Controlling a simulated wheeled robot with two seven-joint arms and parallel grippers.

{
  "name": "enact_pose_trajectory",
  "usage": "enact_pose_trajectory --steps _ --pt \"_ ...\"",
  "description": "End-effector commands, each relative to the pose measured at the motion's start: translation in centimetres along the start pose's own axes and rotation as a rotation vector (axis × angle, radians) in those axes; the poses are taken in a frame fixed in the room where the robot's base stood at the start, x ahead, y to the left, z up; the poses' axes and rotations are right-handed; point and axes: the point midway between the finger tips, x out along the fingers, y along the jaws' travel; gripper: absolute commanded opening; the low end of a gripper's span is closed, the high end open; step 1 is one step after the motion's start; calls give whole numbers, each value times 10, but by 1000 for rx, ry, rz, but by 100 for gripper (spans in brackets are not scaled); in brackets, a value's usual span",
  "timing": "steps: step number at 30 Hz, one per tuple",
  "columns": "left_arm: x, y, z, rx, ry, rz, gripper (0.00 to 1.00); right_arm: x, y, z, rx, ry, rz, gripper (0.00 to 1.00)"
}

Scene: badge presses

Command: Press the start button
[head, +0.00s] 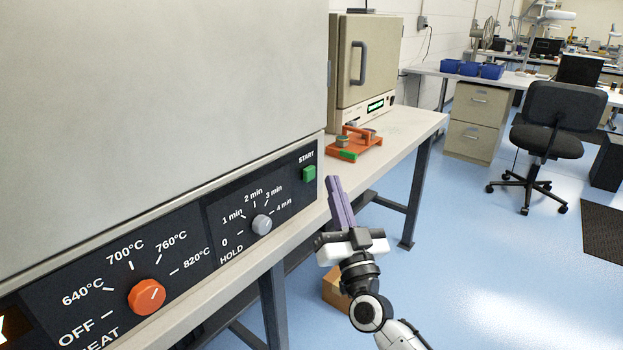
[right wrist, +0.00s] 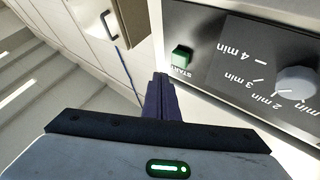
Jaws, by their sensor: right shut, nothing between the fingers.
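The green square start button (head: 309,173) sits on the black front panel of the large kiln, under the word START. In the right wrist view the start button (right wrist: 182,55) shows upside down, ahead of the fingertips and a little to their right. My right gripper (head: 333,180) is shut and empty, its purple fingers pointing up and forward. Its tips appear just right of the button in the head view, and a gap shows between tips and button in the right wrist view (right wrist: 161,77). My left gripper is not in view.
A grey hold knob (head: 262,224) and an orange heat knob (head: 146,297) sit on the same panel. A smaller oven (head: 365,70) and an orange press (head: 354,143) stand farther along the bench (head: 405,126). Open blue floor lies to the right.

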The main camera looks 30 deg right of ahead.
Motion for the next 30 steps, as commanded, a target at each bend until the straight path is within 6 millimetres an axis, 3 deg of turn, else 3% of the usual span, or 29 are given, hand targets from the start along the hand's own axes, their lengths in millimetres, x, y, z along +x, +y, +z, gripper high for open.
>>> enact_pose_trajectory --steps 8,30 --pt "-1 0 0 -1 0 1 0 14 -10 9 0 0 0 0" --pt "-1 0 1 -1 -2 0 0 14 -11 10 -1 0 0 0"
